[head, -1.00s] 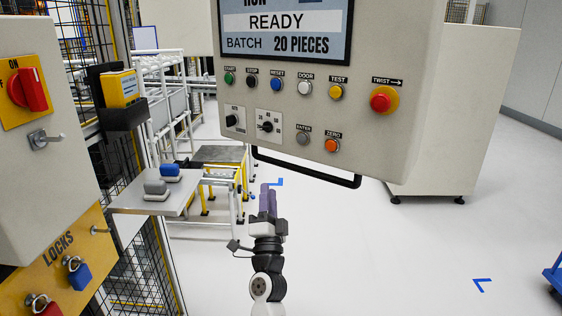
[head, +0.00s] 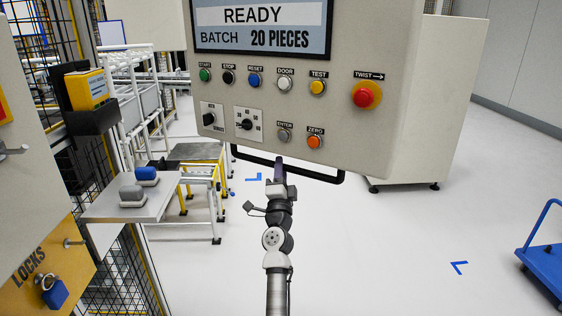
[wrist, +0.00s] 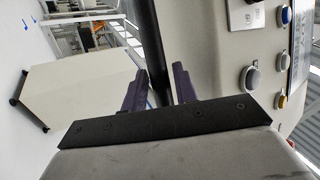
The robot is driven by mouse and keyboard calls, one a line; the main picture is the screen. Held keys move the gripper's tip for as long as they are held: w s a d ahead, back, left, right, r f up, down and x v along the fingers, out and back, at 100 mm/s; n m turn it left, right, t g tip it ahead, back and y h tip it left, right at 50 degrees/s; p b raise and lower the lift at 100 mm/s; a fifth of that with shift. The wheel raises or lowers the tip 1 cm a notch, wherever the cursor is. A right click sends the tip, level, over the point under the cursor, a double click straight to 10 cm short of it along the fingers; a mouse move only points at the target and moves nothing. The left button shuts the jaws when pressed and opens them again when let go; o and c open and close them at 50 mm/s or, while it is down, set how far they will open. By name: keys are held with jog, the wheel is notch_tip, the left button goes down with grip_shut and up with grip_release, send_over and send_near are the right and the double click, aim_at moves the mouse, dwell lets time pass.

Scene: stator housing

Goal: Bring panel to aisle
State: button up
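The panel (head: 290,75) is a large beige control box with a READY screen, coloured buttons and two rotary switches, in the upper middle of the head view. A black bar handle (head: 316,177) runs along its lower edge. My gripper (head: 280,168) reaches up to this handle from below, its purple fingers partly hidden there. In the wrist view, my gripper (wrist: 160,72) has one finger on each side of the handle bar (wrist: 150,35). A gap shows between the left finger and the bar, so the fingers look open around it. The panel's buttons show at the wrist view's right.
A small shelf (head: 105,207) with grey and blue blocks, and a yellow LOCKS board (head: 35,270), stand at the left by a mesh fence. A beige cabinet (head: 425,110) stands behind the panel. A blue cart (head: 545,258) is at the right edge. White floor between is clear.

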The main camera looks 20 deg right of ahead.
jog(key=shift+x, duration=1.35)
grip_shut()
